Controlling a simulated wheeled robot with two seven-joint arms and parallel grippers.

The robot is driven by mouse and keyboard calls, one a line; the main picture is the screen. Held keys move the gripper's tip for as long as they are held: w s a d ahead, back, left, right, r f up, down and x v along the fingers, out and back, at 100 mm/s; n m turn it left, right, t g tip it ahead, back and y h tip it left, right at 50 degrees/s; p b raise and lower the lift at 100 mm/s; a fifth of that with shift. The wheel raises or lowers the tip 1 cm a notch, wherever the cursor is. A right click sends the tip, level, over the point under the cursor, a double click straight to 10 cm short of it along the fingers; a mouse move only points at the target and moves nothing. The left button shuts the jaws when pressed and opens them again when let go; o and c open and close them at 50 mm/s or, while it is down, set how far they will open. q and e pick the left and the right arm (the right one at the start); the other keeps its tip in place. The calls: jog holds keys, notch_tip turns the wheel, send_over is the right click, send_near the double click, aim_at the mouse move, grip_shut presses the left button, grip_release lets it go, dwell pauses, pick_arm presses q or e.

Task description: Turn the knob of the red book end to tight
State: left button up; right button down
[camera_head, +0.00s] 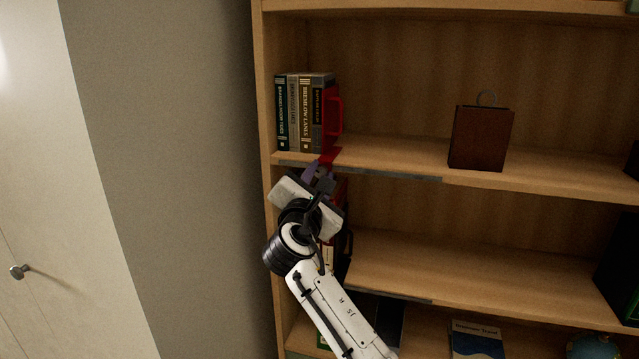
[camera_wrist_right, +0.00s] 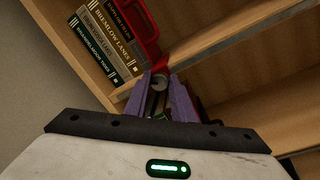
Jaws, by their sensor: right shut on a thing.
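The red book end (camera_head: 331,156) stands on the upper shelf at the right end of a row of books, its base reaching the shelf's front edge. It also shows at the top of the right wrist view (camera_wrist_right: 154,50). My right gripper (camera_head: 318,170) is at the front edge just below the book end. In the right wrist view its two purple fingers stand on either side of a small greyish knob (camera_wrist_right: 159,82), and the gripper is shut on it. The fingers hide much of the knob, and I cannot read its setting. My left gripper is not in view.
Several upright books (camera_head: 302,112) stand left of the book end. A brown box-like object with a ring (camera_head: 481,138) stands further right on that shelf. More things on the lower shelf are partly hidden behind my right arm. A white door (camera_head: 70,200) is at the left.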

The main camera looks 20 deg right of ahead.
jog(key=m+h+b, duration=0.1)
jog(key=m+b, duration=0.3)
jog(key=m, duration=0.2)
jog(key=m+b, duration=0.5)
jog(key=m, duration=0.1)
jog(key=shift+w+a+f+h+b, duration=0.1)
jog(key=shift+f+h+b, duration=0.1)
jog(key=shift+h+b, duration=0.15)
pick_arm(q)
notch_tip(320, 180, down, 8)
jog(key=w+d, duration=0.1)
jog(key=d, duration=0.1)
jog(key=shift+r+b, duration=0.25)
jog(key=shift+b, duration=0.15)
pick_arm(e)
jog(key=shift+m+g, duration=0.3)
jog(key=shift+m, duration=0.4)
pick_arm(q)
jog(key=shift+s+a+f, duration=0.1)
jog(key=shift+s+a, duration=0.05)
pick_arm(e)
jog(key=shift+r, duration=0.15)
jog(key=c, duration=1.5)
grip_release()
jog(key=shift+r, duration=0.1)
